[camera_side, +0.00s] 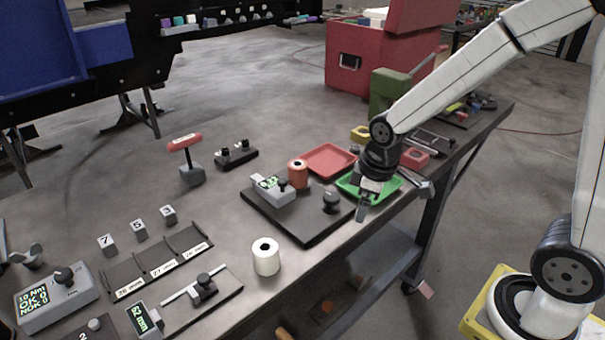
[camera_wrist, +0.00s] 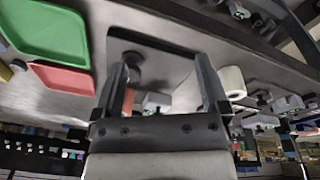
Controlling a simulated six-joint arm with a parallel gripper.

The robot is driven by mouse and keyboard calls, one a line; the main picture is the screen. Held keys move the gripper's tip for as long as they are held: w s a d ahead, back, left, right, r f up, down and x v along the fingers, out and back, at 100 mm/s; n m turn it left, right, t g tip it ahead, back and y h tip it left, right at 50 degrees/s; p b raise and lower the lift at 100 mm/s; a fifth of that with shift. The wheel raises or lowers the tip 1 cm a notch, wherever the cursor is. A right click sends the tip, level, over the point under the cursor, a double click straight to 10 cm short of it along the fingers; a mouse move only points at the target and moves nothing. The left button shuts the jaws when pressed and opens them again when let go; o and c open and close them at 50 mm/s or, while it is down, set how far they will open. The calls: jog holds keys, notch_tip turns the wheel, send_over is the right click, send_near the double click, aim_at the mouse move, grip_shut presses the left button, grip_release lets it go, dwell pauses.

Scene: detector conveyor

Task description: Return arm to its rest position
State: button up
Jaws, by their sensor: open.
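My gripper (camera_side: 392,198) hangs at the end of my white arm, over the green tray (camera_side: 385,190) near the table's right edge. In the wrist view my gripper (camera_wrist: 163,72) has its two dark fingers spread wide, with nothing held between them. An orange cylinder (camera_side: 298,176) stands upright by the grey detector unit (camera_side: 272,190), left of my gripper. A white cylinder (camera_side: 266,261) stands upright on the table, nearer the camera. It also shows in the wrist view (camera_wrist: 233,82), beyond the right finger. My gripper partly hides the green tray in the side view.
A red tray (camera_side: 330,160) lies beside the green one. The detector sits on a dark base plate (camera_side: 292,222) with a black knob (camera_side: 331,202). A green block-like machine (camera_side: 388,92) and a red box (camera_side: 414,158) stand behind my wrist. Slotted holders (camera_side: 160,265) occupy the front left.

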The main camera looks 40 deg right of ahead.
jog(key=s+m, duration=0.1)
jog(key=s+f+m, duration=0.1)
jog(key=s+m, duration=0.3)
jog(key=shift+s+a+f+t, duration=0.2)
jog(key=shift+s+a+t, duration=0.05)
jog(key=shift+a+t, duration=0.15)
